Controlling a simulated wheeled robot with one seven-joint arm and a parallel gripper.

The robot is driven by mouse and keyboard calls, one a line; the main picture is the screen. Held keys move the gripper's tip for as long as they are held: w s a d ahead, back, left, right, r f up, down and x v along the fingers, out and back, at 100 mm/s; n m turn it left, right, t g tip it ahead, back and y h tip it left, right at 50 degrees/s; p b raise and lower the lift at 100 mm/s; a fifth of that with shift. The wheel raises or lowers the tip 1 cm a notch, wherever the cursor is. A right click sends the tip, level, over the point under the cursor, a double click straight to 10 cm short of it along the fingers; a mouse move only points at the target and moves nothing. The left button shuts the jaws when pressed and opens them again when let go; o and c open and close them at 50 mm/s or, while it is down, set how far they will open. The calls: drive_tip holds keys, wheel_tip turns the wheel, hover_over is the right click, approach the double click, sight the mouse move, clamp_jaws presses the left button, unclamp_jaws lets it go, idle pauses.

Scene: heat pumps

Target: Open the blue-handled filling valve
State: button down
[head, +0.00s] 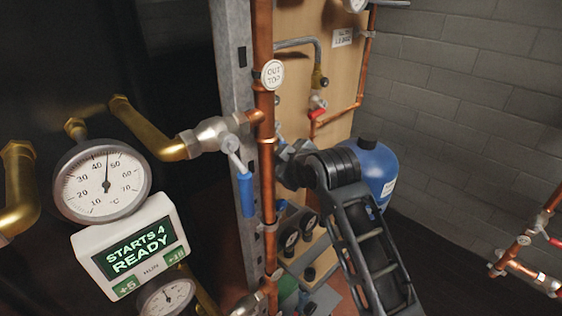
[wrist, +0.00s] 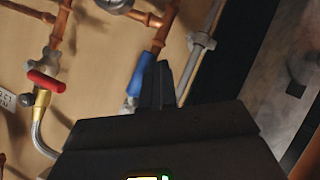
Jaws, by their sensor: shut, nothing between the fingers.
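My gripper (head: 284,160) is in the middle of the head view, behind and right of the upright copper pipe. Its fingers are shut with nothing between them. In the wrist view the closed fingertips (wrist: 159,72) are close beside a blue handle (wrist: 141,73) on a silver fitting by the board; I cannot tell if they touch it. In the head view this handle is not clearly visible, with the pipe and my gripper in the way. Another blue lever handle (head: 246,193) hangs down from a silver valve left of the pipe, clear of my gripper.
A red-handled valve (head: 318,113) sits on the wooden board, also in the wrist view (wrist: 46,81). The copper pipe (head: 264,90) with its OUT TOP tag stands close to my gripper. A blue tank (head: 372,165) is behind my arm. Gauges and a STARTS 4 READY display (head: 135,245) are at left.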

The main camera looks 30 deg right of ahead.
drive_tip(key=shift+s+d, duration=0.1)
drive_tip(key=v, duration=0.7)
drive_tip(key=shift+s+r, duration=0.15)
drive_tip(key=shift+s, duration=0.15)
drive_tip(key=s+a+f+m, duration=0.1)
drive_tip(key=s+f, duration=0.3)
drive_tip(key=s, duration=0.3)
drive_tip(key=s+a+f+m+t, duration=0.1)
drive_tip(key=s+f+m, duration=0.1)
drive_tip(key=s+f, duration=0.35)
drive_tip(key=s+a+f+m, duration=0.1)
drive_tip(key=s+f, duration=0.2)
drive_tip(key=s, duration=0.6)
drive_tip(key=s+r+m, duration=0.1)
drive_tip(key=s+r, duration=0.2)
drive_tip(key=s, duration=0.8)
drive_tip(key=s+r+m+t, duration=0.1)
drive_tip(key=s+r+m, duration=0.1)
drive_tip(key=s, duration=0.9)
drive_tip(key=shift+a+r+t, duration=0.3)
drive_tip(key=shift+a+r, duration=0.1)
drive_tip(key=shift+r, duration=0.2)
